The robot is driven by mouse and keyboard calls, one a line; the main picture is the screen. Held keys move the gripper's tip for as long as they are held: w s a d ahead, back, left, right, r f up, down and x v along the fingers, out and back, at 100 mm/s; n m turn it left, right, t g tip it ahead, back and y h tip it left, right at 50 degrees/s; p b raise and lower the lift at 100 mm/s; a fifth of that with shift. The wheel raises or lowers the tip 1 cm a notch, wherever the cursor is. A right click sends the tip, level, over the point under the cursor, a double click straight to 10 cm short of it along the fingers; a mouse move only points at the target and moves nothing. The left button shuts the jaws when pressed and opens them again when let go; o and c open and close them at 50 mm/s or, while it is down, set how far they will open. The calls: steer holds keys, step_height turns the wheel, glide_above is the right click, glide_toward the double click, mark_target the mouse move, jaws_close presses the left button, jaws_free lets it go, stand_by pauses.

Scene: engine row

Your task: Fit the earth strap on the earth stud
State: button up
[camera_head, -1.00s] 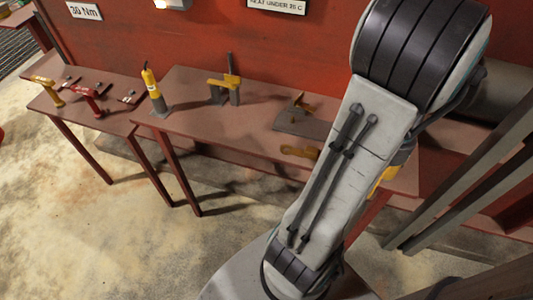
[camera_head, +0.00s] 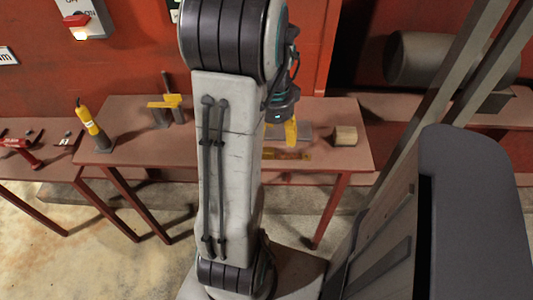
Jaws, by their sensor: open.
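I cannot pick out the earth strap or the earth stud; either may be hidden behind my arm or too small to tell. My gripper (camera_head: 289,131) hangs at the end of my arm, just right of the upright arm link, over the right part of the brown table (camera_head: 130,155). It is open, and I see nothing held in it. Its fingertips are partly hidden by the link. A yellow-brown piece (camera_head: 292,155) lies on the table just below it, partly hidden.
A tan block (camera_head: 345,136) sits on the table right of my gripper. A yellow-topped tool (camera_head: 88,118) and a yellow clamp-like tool (camera_head: 165,100) stand on the left part. A red tool (camera_head: 18,144) lies on the left table. Grey slanted posts (camera_head: 430,105) stand at right.

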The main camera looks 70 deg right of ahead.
mark_target(273, 152)
steer(key=shift+m, duration=0.7)
steer(key=shift+f, duration=0.2)
steer(key=shift+m, duration=0.3)
steer(key=shift+f+b, duration=0.45)
steer(key=shift+f, duration=3.05)
steer(key=shift+o, duration=0.3)
steer(key=shift+a, duration=0.1)
jaws_close()
